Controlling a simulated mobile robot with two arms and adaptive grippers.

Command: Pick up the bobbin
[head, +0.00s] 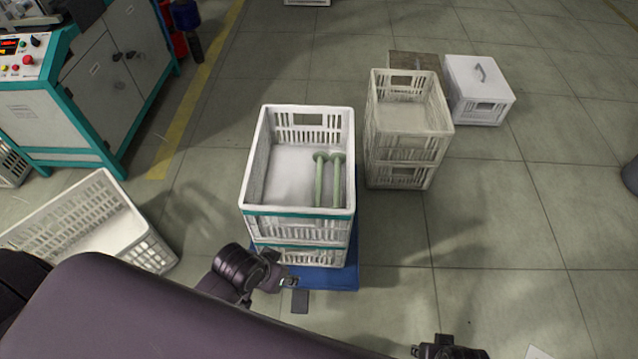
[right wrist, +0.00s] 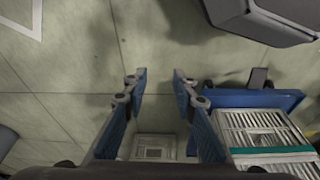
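Two pale green bobbins stand or lean side by side in the right part of a white crate; the left bobbin (head: 319,180) and the right bobbin (head: 337,180) show in the head view. The crate (head: 298,212) has a teal rim band and also shows in the right wrist view (right wrist: 265,128). My left gripper (head: 290,282) is low in front of the crate, outside it; its fingers are too small to read. My right gripper (head: 450,350) is at the bottom edge, right of the crate. In the right wrist view its blue fingers (right wrist: 158,88) are apart and empty, over bare floor.
The crate stack stands on a blue base (head: 335,278). Stacked white crates (head: 408,145) and a lidded white box (head: 480,88) stand behind right. An empty crate (head: 75,215) lies left, near a teal-and-grey machine (head: 105,75).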

